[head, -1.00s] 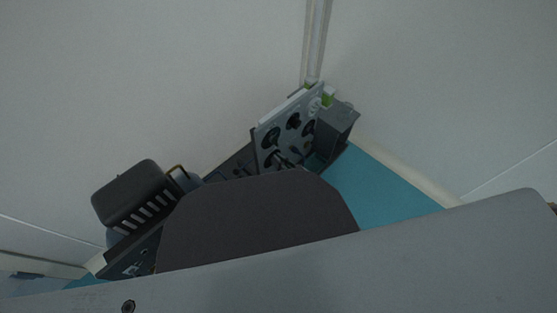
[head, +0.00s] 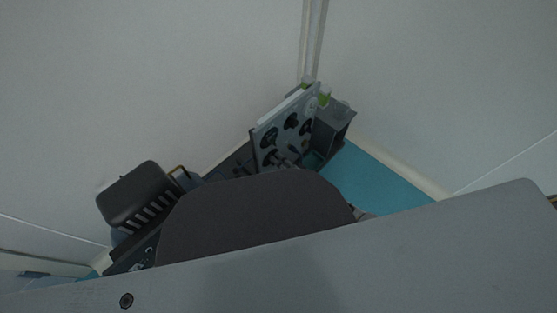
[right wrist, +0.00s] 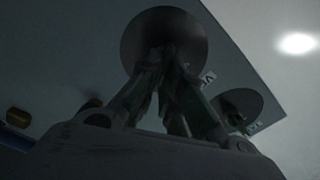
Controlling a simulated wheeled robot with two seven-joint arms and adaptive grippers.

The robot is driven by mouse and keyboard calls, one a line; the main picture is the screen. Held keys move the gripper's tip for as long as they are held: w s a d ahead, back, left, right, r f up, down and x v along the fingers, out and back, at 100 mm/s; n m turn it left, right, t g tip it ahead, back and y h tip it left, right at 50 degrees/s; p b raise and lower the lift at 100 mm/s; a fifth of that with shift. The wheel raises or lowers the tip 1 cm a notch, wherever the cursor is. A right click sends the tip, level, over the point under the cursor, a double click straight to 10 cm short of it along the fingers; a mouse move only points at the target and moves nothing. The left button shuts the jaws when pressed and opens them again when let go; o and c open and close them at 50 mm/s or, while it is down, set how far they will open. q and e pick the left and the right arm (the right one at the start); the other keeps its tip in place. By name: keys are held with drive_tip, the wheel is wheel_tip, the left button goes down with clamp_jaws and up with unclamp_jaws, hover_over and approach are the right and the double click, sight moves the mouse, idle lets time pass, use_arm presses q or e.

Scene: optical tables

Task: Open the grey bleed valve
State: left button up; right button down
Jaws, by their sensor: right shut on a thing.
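An upright grey valve panel (head: 286,126) with several dark round knobs stands in the corner in the head view. In the right wrist view, a round grey valve (right wrist: 166,38) sits on the dark panel face. My right gripper (right wrist: 167,62) has its fingers converged and shut on the middle of this valve. In the dim light its colour is hard to judge, and the fingers hide its centre. In the head view, my right gripper (head: 281,160) shows only as a small part at the panel's lower knobs; my own body hides the rest. My left gripper is not in view.
A second dark knob (right wrist: 238,108) sits close to the right of my gripper. A dark grey box (head: 331,132) stands right of the panel. A black slotted unit (head: 139,193) is at left. Pale walls close in behind; teal tabletop (head: 378,183) is clear at right.

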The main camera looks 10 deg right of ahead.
drive_tip(key=m, duration=0.4)
drive_tip(key=shift+d+f+m+b, duration=0.1)
drive_tip(key=shift+f+m+b, duration=0.2)
drive_tip(key=shift+f+m, duration=0.1)
drive_tip(key=c, duration=1.6)
unclamp_jaws()
drive_tip(key=v, duration=1.2)
